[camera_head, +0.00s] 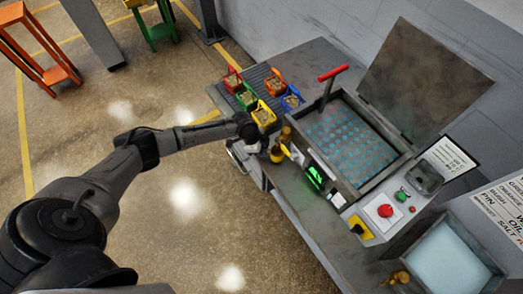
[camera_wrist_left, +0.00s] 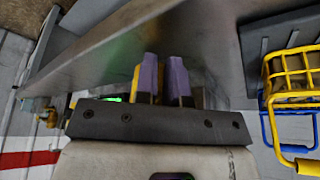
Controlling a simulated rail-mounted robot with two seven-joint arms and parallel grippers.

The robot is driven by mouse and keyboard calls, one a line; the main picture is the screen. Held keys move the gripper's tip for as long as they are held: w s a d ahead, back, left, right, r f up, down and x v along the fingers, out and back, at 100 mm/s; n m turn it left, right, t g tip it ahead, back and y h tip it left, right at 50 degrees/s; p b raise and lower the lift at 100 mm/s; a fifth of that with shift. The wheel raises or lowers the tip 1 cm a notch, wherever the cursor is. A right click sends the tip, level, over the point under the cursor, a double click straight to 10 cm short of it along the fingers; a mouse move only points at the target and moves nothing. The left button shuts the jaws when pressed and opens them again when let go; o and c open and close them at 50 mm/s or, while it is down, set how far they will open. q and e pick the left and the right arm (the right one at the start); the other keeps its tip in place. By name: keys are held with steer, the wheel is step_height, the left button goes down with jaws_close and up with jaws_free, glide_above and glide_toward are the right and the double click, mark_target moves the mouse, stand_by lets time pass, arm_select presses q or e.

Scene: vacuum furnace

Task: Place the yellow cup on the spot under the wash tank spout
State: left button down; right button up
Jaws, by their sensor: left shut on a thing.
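The yellow cup (camera_head: 276,154) shows as a small yellow body at the front edge of the bench, just below the brass spout (camera_head: 286,133). My left gripper (camera_head: 268,147) is beside it, shut on it; the grip itself is small and partly hidden by my wrist. In the left wrist view my two purple fingertips (camera_wrist_left: 163,78) stand close together, with a sliver of yellow (camera_wrist_left: 136,80) beside the left one. The cup's base is hidden, so I cannot tell whether it rests on anything. My right gripper is not in view.
A yellow basket (camera_head: 264,113) stands among several coloured baskets on a ribbed rack behind the gripper. A red-handled lever (camera_head: 333,73) rises behind. Open floor lies in front.

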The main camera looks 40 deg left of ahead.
arm_select(q)
steer(key=shift+s+a+f, duration=0.1)
steer(key=shift+a+f, duration=0.1)
steer(key=shift+f, duration=0.6)
steer(key=c, duration=1.2)
jaws_free()
